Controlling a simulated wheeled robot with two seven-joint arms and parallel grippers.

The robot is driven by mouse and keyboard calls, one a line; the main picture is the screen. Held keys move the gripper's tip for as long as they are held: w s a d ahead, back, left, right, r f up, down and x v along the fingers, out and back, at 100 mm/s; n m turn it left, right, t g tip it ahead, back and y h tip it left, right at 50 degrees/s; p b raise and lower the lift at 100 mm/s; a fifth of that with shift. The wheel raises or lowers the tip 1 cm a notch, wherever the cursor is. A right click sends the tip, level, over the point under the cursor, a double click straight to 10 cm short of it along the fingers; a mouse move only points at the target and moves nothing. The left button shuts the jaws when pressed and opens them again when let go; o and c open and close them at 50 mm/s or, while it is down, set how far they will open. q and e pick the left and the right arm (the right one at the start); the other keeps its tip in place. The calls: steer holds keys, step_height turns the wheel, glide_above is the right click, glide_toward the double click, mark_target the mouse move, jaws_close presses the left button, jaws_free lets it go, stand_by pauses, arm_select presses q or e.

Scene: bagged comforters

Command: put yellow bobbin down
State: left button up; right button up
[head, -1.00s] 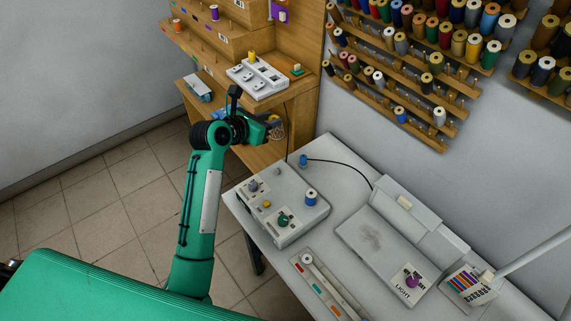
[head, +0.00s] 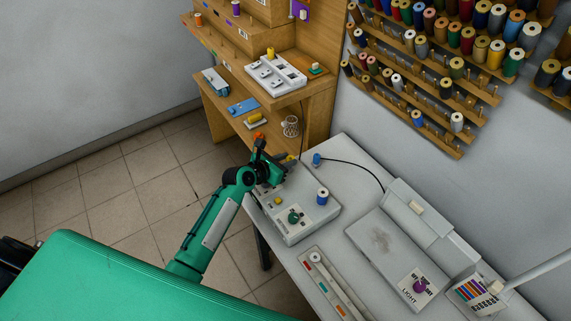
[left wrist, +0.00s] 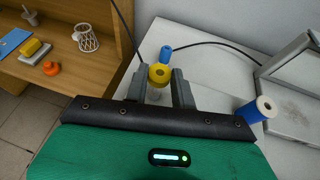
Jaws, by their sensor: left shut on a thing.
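My left gripper (left wrist: 161,88) is shut on the yellow bobbin (left wrist: 159,73), which sits between the two grey fingers in the left wrist view. In the head view, the left gripper (head: 284,165) is over the far left part of the grey control box (head: 315,217) on the light table. The arm largely hides the held bobbin there. I cannot tell whether the bobbin touches the box. A blue bobbin (head: 316,159) stands just beyond the gripper; it also shows in the left wrist view (left wrist: 165,53). My right gripper is not in view.
A blue spool (head: 322,196) stands on the box, near a green knob (head: 295,216). A black cable (head: 352,165) runs behind. A grey sewing plate (head: 385,240) lies to the right.

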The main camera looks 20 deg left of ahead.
arm_select(q)
steer(key=shift+f, duration=0.95)
steer(key=shift+f, duration=0.6)
steer(key=o, duration=1)
steer(key=shift+c, duration=0.2)
steer(key=shift+r, duration=0.3)
steer(key=v, duration=1.2)
steer(key=shift+r+b, duration=0.3)
steer(key=shift+b, duration=0.1)
